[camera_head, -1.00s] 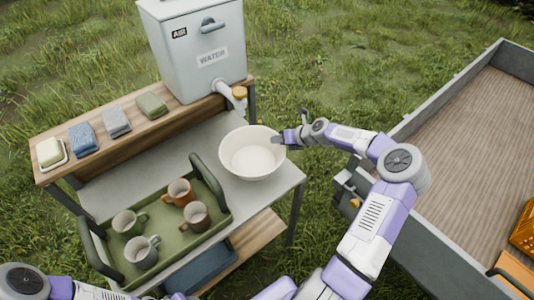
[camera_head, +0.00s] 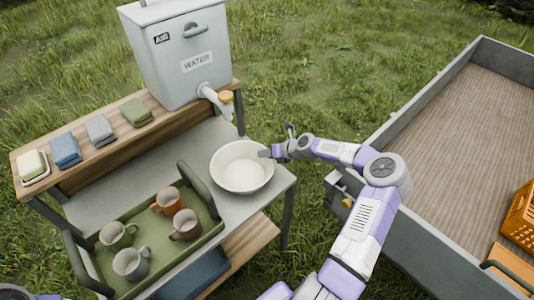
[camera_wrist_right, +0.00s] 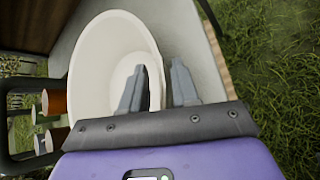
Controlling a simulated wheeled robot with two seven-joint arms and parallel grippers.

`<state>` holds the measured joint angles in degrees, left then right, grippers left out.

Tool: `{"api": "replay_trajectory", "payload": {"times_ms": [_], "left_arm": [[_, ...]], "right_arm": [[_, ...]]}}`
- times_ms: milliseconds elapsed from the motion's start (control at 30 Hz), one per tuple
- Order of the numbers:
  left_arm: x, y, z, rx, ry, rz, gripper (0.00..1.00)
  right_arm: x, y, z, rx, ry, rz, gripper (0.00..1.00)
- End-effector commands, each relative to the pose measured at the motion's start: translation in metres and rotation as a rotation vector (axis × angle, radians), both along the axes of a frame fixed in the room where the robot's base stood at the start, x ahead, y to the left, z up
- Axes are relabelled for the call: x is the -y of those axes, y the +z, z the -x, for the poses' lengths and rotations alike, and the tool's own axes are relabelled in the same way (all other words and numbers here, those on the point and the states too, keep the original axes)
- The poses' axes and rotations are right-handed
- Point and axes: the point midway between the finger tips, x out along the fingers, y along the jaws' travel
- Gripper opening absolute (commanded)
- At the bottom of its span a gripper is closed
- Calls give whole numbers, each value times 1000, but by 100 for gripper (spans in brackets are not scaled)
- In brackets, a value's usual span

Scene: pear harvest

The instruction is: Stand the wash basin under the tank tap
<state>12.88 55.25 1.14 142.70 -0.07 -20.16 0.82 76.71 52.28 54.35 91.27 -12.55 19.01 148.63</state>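The round cream wash basin (camera_head: 242,174) is at the right end of the grey counter, in front of and below the tank tap (camera_head: 217,100). The tap sticks out from the grey water tank (camera_head: 180,60). My right gripper (camera_head: 268,153) is at the basin's far right rim. In the right wrist view the basin (camera_wrist_right: 95,75) fills the upper left, and my gripper (camera_wrist_right: 158,88) has one finger inside the wall and one outside, close together on it. Contact between basin and counter is hard to judge. My left gripper is out of view.
A green tray (camera_head: 150,258) with several mugs stands left of the basin. Soap (camera_head: 33,165) and folded cloths (camera_head: 66,150) lie on the wooden shelf (camera_head: 90,160). A trailer (camera_head: 440,120) with an orange crate (camera_head: 520,218) is at the right.

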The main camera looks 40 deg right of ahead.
Motion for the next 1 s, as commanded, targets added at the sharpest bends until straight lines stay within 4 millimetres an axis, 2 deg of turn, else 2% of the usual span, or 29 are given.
{"api": "replay_trajectory", "payload": {"times_ms": [367, 467, 800, 1000], "left_arm": [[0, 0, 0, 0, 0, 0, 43], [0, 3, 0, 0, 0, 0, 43], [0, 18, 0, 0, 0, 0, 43], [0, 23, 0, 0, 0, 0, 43]], "right_arm": [[1, 3, 1, 0, -2, 0, 36], [6, 11, 9, 0, -5, 1, 36], [27, 56, 61, -2, -4, 2, 36], [34, 72, 81, -1, -2, 1, 36]]}}
